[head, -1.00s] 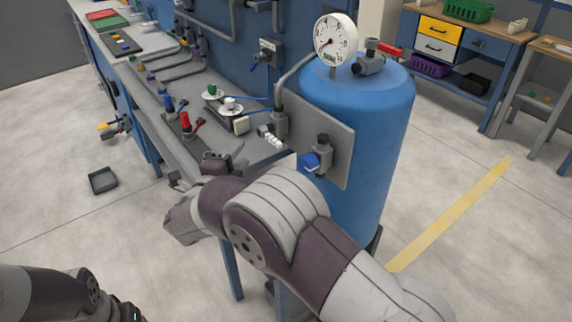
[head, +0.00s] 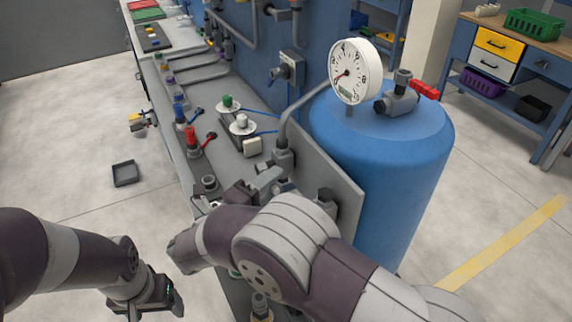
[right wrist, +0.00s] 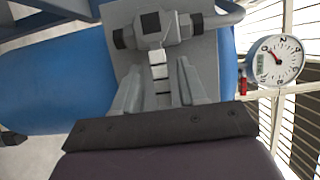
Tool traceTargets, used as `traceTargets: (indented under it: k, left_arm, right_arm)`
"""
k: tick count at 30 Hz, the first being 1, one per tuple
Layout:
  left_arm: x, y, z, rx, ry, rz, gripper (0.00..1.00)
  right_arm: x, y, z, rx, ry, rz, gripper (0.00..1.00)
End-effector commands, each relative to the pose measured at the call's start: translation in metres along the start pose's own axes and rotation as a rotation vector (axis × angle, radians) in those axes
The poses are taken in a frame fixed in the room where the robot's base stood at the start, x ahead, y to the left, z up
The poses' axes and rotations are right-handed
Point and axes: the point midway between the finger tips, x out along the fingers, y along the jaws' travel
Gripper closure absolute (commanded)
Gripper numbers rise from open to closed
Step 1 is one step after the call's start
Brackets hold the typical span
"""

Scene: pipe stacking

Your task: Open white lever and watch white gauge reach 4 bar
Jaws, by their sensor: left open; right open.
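The white gauge (head: 355,72) stands on top of the blue tank. Its red needle points to the lower left of the dial, too small to read exactly. The gauge also shows in the right wrist view (right wrist: 278,60), turned on its side. The white lever (right wrist: 159,72) sticks out from a grey valve on the tank's panel. My right gripper (right wrist: 159,80) is open, with a finger on either side of the lever; I cannot tell if they touch it. In the head view my right gripper (head: 262,184) hides the lever. My left gripper (head: 158,300) is open and empty, low at the left.
The blue tank (head: 385,150) carries a red-handled valve (head: 425,90) on top. A grey panel (head: 345,190) stands before it. The bench (head: 225,160) holds red, blue and green fittings. A dark tray (head: 125,173) lies on the floor.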

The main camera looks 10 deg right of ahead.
Motion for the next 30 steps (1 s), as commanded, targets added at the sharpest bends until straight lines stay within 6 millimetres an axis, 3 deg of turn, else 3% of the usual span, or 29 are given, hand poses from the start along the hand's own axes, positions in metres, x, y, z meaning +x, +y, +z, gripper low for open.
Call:
traceTargets:
  k: [12, 13, 16, 17, 30]
  left_arm:
    - [-0.001, 0.000, 0.000, 0.000, 0.000, 0.000, 0.25]
    - [-0.001, 0.000, 0.000, 0.000, 0.000, 0.000, 0.25]
    - [-0.001, 0.000, 0.000, 0.000, 0.000, 0.000, 0.25]
    - [-0.001, 0.000, 0.000, 0.000, 0.000, 0.000, 0.25]
    - [-0.014, 0.000, -0.002, 0.000, 0.000, 0.000, 0.25]
  right_arm:
    - [-0.004, 0.000, -0.003, 0.000, 0.002, 0.000, 0.58]
    - [-0.004, 0.000, -0.003, 0.000, 0.002, 0.000, 0.65]
    - [-0.004, 0.000, -0.002, 0.000, 0.001, 0.000, 0.98]
    - [-0.004, 0.000, -0.002, 0.000, 0.001, 0.000, 1.00]
    - [-0.004, -0.007, -0.002, -0.062, 0.001, 0.025, 1.00]
